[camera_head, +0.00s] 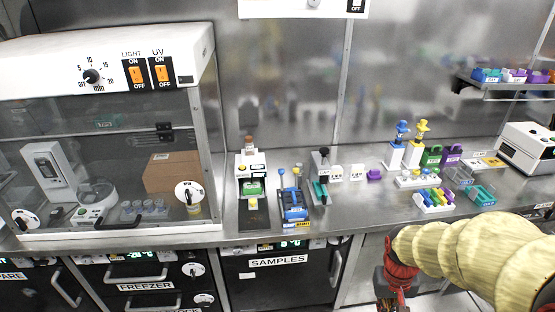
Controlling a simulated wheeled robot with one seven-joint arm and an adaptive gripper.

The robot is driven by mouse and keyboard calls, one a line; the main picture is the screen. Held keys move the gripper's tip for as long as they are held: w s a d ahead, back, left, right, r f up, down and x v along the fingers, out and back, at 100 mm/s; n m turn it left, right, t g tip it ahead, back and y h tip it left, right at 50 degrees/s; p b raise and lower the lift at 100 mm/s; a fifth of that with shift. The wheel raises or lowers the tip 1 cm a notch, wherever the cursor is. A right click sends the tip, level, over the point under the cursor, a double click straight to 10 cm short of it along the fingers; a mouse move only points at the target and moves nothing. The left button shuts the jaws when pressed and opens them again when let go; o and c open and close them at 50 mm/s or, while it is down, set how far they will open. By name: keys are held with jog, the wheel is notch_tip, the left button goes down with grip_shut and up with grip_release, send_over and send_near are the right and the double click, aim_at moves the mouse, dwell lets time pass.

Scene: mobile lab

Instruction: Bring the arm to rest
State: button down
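My arm enters the head view from the right edge, its yellowish rounded links reaching left in front of the counter. My gripper (392,290) is at the bottom of the picture, right of the middle. It is a dark and red shape below the counter's front edge, and its lower part runs to the bottom edge of the picture. Its fingers cannot be made out, so I cannot tell whether it is open or shut. I see nothing clearly held in it.
The steel counter (345,215) runs across the view. A glass-fronted cabinet (110,130) stands at left. Blue and green lab devices (293,205) stand mid-counter. Coloured tube racks (433,200) and a white device (527,150) are at right. A drawer marked SAMPLES (278,275) is below.

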jog(key=s+a+r+n+t, duration=0.1)
jog(key=s+a+r+t, duration=0.1)
jog(key=a+r, duration=0.4)
jog(key=s+a+r+n+t, duration=0.1)
jog(key=s+a+r+t, duration=0.2)
jog(key=r, duration=1)
jog(key=a+t, duration=0.1)
jog(key=a, duration=0.1)
jog(key=shift+s+a+r+y, duration=0.25)
jog(key=shift+a+r+y, duration=0.1)
jog(key=shift+a+y, duration=0.05)
jog(key=shift+d, duration=0.1)
